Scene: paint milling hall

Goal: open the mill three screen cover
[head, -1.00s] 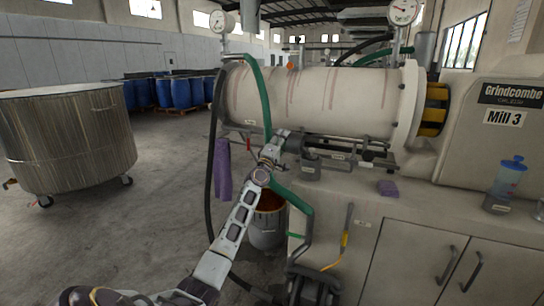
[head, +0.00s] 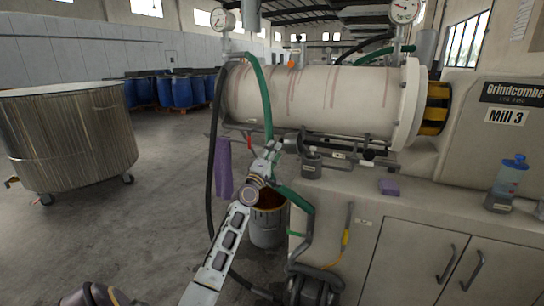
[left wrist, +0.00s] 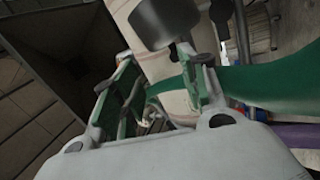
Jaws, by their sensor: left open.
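Mill 3 is a long pale horizontal cylinder (head: 325,98) with reddish streaks, mounted over a cabinet marked "Mill 3" (head: 508,116). Below its left part are a grey pipe fitting with a round end (head: 292,145) and a small dark pot (head: 311,166). I cannot tell which part is the screen cover. My left gripper (head: 274,148) is open and empty, just left of the round end. In the left wrist view its spread fingers (left wrist: 160,88) show, with a dark round part (left wrist: 165,20) just beyond them and a green hose (left wrist: 270,85) at the right. My right gripper is out of view.
A black hose (head: 212,165) and purple cloth (head: 224,167) hang left of my gripper. A bucket (head: 268,222) stands below. A purple sponge (head: 388,187) and a bottle (head: 509,178) sit on the cabinet top. A large steel tub (head: 68,140) stands left, with open floor between.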

